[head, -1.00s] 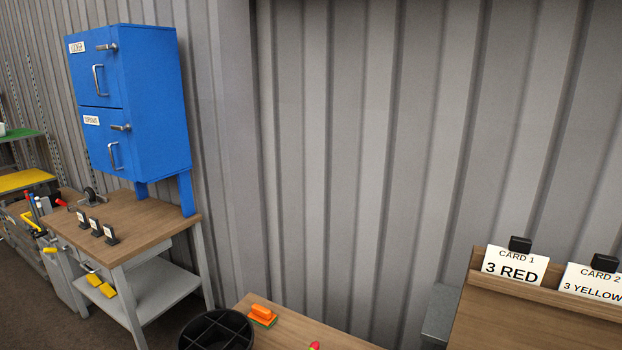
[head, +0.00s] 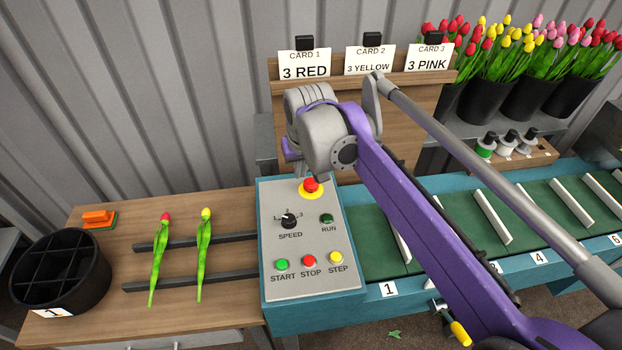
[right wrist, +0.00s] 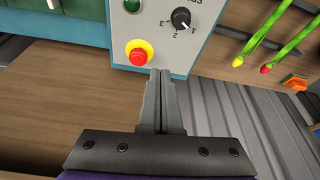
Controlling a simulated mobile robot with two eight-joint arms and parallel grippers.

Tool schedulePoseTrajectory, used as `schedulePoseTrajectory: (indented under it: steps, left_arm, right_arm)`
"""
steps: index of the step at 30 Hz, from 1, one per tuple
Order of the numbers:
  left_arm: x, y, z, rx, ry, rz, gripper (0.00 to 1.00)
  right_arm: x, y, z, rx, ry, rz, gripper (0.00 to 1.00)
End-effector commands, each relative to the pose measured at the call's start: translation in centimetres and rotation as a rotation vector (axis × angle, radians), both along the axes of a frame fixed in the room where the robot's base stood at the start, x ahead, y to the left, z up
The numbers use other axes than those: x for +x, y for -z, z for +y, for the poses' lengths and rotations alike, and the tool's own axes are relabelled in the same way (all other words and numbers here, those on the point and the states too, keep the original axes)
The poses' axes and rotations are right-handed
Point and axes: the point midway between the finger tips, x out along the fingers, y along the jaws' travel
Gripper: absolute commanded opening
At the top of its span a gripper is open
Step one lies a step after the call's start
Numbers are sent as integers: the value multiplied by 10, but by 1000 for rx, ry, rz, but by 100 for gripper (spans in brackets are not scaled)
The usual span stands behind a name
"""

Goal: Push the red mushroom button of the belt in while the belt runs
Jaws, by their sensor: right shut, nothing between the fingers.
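The red mushroom button (head: 311,185) sits on a yellow ring at the top of the grey control panel (head: 283,262). It also shows in the right wrist view (right wrist: 138,57), where it stands out from the panel. My right gripper (right wrist: 161,72) is shut and empty. In the right wrist view its fingertips are beside the button, just right of it and slightly nearer; I cannot tell whether they touch. The green belt (head: 378,258) with white slats runs right from the panel. My left gripper is out of view.
The panel has a SPEED knob (head: 289,221), a dark green RUN lamp (head: 326,219), and START, STOP and STEP buttons. Two tulips lie on rails at left beside a black bucket (head: 60,275). A card rack (head: 283,88) stands behind the panel.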

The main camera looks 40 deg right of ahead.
Motion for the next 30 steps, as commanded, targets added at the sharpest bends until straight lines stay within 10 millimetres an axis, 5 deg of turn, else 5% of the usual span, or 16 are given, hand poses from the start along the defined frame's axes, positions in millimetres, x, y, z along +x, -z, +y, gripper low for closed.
schedulePoseTrajectory:
  steps: [3, 9, 23, 30]
  left_arm:
    - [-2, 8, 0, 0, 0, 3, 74]
    - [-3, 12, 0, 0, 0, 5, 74]
    - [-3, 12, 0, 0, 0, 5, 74]
    - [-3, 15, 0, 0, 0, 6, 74]
  right_arm:
    - [19, -10, -32, 7, 65, 20, 0]
    - [32, -18, -59, 14, 118, 37, 0]
    - [34, -18, -63, 15, 126, 40, 0]
    - [41, 11, -67, 15, 125, 40, 0]
